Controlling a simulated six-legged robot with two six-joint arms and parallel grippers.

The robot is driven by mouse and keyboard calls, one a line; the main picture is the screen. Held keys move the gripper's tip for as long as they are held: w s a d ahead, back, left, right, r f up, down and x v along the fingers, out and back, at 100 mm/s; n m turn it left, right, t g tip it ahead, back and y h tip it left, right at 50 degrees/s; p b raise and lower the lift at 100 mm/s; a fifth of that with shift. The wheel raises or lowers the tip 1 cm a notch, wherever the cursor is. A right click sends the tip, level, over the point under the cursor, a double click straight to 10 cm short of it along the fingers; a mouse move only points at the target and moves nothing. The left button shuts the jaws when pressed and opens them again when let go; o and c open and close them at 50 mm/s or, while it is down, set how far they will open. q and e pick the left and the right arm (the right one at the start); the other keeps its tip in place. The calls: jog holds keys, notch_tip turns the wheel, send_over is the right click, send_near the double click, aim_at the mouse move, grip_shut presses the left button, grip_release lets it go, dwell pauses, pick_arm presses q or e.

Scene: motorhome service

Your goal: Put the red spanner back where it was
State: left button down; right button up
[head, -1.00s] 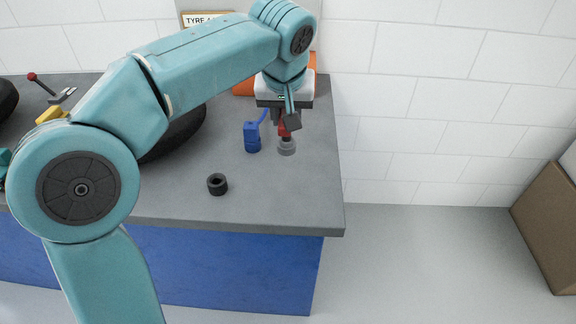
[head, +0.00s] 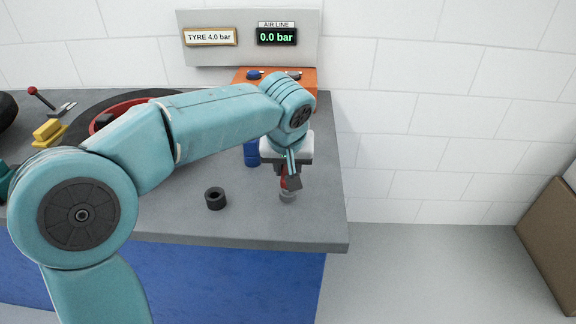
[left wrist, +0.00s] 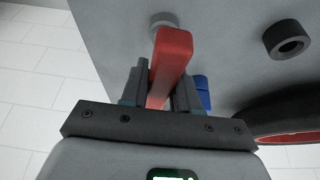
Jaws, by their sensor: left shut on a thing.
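The red spanner (left wrist: 168,60) is a red bar between the fingers of my left gripper (left wrist: 160,88) in the left wrist view. In the head view my left gripper (head: 286,176) points down near the bench's right side, and a little red shows at its fingers. A grey round piece (head: 288,196) sits just under the red part; it also shows past the bar's far end in the left wrist view (left wrist: 162,19). Whether it touches the bench I cannot tell. My right gripper is not in view.
A blue piece (head: 251,156) stands behind the gripper, partly hidden. A black ring (head: 215,198) lies on the grey bench (head: 190,225). A tyre with a red rim (head: 125,108), an orange box (head: 308,82), yellow block (head: 50,131) and pliers (head: 66,108) are behind.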

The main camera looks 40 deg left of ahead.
pick_arm(q)
jog(key=c, duration=0.8)
grip_release()
jog(key=shift+f, duration=0.1)
jog(key=shift+c, duration=0.2)
jog(key=shift+r+p, duration=0.35)
jog(key=shift+r, duration=0.15)
jog(key=p+v, duration=0.2)
jog(key=v, duration=0.9)
jog(key=shift+r+p, duration=0.2)
jog(key=shift+p, duration=0.15)
jog(key=shift+s+d, duration=0.1)
jog(key=shift+s, duration=0.05)
